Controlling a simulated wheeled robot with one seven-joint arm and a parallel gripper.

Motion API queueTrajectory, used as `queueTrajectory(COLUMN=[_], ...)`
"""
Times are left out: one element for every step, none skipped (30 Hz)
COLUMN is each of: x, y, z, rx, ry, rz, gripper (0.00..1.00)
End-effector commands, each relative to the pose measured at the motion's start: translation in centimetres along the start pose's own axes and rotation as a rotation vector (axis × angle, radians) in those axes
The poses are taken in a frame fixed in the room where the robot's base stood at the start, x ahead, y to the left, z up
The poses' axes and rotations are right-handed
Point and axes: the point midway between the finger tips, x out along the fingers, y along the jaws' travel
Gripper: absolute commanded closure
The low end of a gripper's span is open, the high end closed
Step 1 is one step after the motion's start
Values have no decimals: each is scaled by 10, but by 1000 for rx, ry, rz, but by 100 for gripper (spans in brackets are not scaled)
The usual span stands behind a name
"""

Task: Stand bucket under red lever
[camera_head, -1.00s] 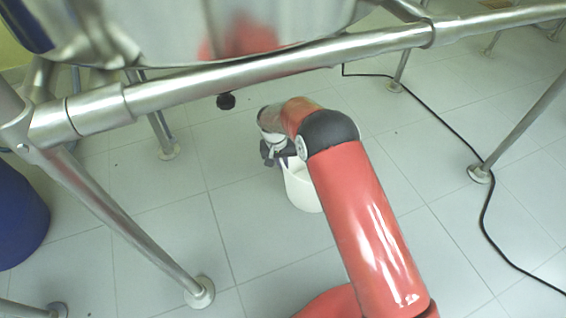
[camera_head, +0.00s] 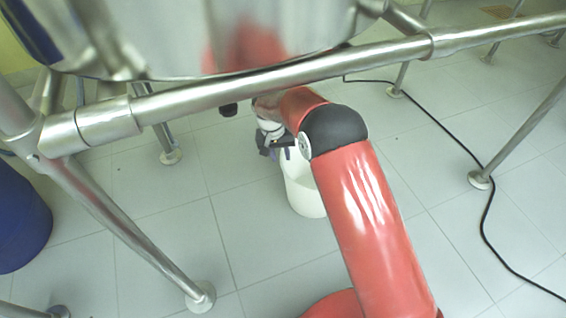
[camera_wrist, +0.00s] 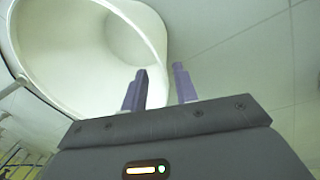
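The white bucket (camera_head: 305,190) stands upright in the head view, partly behind my red arm. I cannot tell whether it rests on the floor or hangs just above it. In the wrist view its open mouth and pale rim (camera_wrist: 158,30) fill the upper left. My gripper (camera_wrist: 160,80) has its left purple finger in front of the bucket's inside and its right finger outside the wall. A small gap shows between the fingers, with the rim's edge near it; the grip itself is unclear. In the head view my gripper (camera_head: 279,150) is at the bucket's top left. No red lever is visible.
A metal tank (camera_head: 150,40) and a steel rail (camera_head: 270,75) cross above. Steel legs (camera_head: 130,235) stand around, a blue drum (camera_head: 20,220) is at left, and a black cable (camera_head: 482,215) lies at right. Tiled floor is clear between.

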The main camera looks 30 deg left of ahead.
Motion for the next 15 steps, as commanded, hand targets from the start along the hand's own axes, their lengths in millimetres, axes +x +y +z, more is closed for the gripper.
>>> queueTrajectory(x=[-12,-17,-23,-27,-30,-34,-36,-38,-40,-41,-42,-42,-42,-42,-42], y=[0,0,0,0,0,0,0,0,0,0,0,0,0,0,0], z=[0,0,0,0,0,0,0,0,0,0,0,0,0,0,0], rx=[0,0,0,0,0,0,0,0,0,0,0,0,0,0,0], ry=[1,1,1,1,0,0,0,0,-1,-1,-1,-1,-1,-2,-1], rz=[0,-1,-1,0,0,0,0,0,0,0,0,0,0,0,0], gripper=[71,71,71,71,71,71,71,71,71,71,71,71,71,71,71])
